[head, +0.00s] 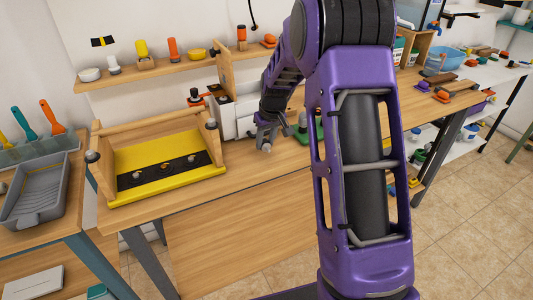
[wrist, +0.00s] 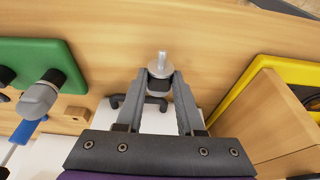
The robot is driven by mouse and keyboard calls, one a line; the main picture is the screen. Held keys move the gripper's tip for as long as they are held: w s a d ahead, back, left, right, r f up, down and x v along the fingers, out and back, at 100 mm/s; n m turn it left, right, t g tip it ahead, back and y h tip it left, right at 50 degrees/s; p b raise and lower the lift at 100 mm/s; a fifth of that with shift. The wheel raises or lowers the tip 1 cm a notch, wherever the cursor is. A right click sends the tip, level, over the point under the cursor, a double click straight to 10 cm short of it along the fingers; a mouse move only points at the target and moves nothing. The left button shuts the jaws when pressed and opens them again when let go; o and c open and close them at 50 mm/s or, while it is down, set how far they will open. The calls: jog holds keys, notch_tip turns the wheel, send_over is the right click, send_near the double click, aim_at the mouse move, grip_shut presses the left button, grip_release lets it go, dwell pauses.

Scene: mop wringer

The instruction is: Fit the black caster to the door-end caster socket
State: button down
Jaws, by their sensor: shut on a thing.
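My gripper (wrist: 160,88) is shut on a small caster (wrist: 159,72). In the wrist view its pale metal stem points away from my gripper, above a grey round collar, with a black part between the fingertips. In the head view my gripper (head: 267,137) is over the bench, right of a wooden frame (head: 106,185) with a yellow panel. Dark and grey round fittings sit at the frame's corners (head: 92,157). The frame's edge also shows at the right of the wrist view (wrist: 250,110). I cannot tell which corner is the door-end socket.
A green board (wrist: 45,60) with a grey-and-black caster (wrist: 38,98) on it lies left in the wrist view. A white box with a black handle (wrist: 120,101) is below the held caster. A grey tray (head: 38,195) stands far left. Bare bench lies in front of my gripper.

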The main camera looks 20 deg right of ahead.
jog(key=shift+f, duration=0.15)
jog(key=shift+f+b, duration=0.7)
jog(key=shift+f, duration=0.15)
jog(key=shift+c, duration=2.2)
grip_release()
jog(key=p+v, duration=0.1)
jog(key=v, duration=1.6)
jog(key=shift+r, duration=0.2)
